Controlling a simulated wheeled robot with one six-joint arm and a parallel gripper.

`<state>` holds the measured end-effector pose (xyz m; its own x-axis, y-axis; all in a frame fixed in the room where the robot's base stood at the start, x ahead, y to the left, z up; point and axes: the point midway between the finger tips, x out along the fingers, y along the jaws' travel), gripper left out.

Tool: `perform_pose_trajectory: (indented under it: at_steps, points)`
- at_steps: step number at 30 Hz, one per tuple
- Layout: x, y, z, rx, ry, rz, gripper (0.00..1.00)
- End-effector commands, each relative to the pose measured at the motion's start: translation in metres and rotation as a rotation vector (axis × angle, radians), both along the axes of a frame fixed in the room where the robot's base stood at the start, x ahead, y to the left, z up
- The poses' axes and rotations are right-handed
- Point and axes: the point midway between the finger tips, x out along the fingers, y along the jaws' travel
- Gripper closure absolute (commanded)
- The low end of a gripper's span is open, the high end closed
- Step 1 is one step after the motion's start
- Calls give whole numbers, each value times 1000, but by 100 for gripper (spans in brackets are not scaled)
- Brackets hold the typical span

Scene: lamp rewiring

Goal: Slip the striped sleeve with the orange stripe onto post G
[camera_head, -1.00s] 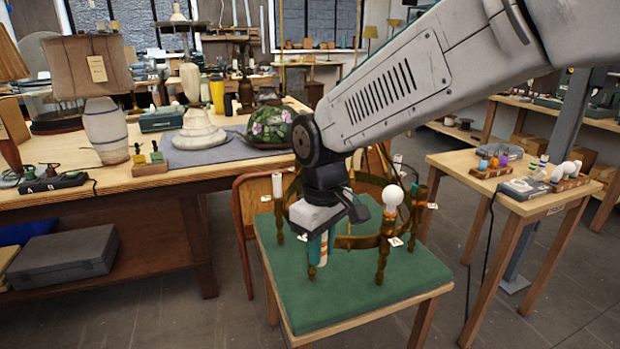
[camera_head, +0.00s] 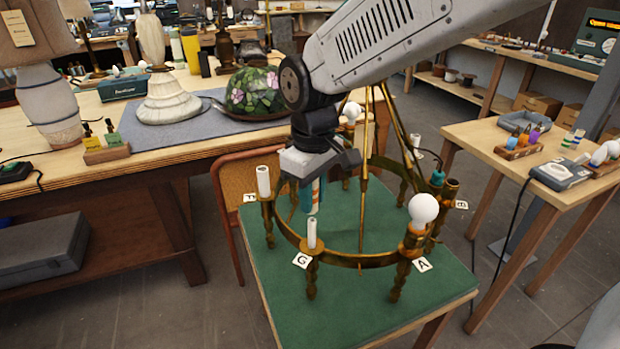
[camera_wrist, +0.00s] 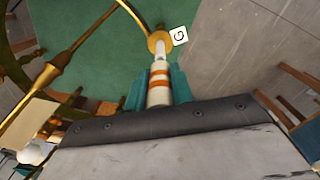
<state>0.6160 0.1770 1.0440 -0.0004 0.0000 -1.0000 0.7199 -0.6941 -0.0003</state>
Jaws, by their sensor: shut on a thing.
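My gripper (camera_head: 309,198) is shut on the striped sleeve (camera_wrist: 158,86), which is white with orange bands and sits upright between teal fingers. In the head view the sleeve (camera_head: 313,196) hangs just above post G (camera_head: 312,232), a thin white post on the brass ring (camera_head: 345,259). The G tag lies beside the post's foot. In the wrist view, post G (camera_wrist: 160,50) rises from its brass cup beyond the sleeve's far end, nearly in line with it. I cannot tell whether sleeve and post touch.
The ring stands on a green-topped table (camera_head: 345,310). A white bulb (camera_head: 423,209) stands at post A, a white sleeve (camera_head: 263,181) at post F. Slanting brass rods (camera_head: 364,195) rise inside the ring. A side table (camera_head: 530,165) stands at the right, a workbench behind.

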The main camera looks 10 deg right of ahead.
Motion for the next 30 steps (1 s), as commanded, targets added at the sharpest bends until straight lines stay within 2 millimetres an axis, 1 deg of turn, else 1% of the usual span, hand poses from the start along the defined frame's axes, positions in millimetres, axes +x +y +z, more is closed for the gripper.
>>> perform_pose_trajectory:
  at_steps: [8, 13, 14, 30]
  points:
    - [-1, 2, -14, -1, 2, 3, 97]
    - [-1, 1, -28, -1, 2, 3, 97]
    - [-1, 1, -31, -1, 3, 2, 100]
    - [-1, -1, -74, -1, 3, 0, 100]
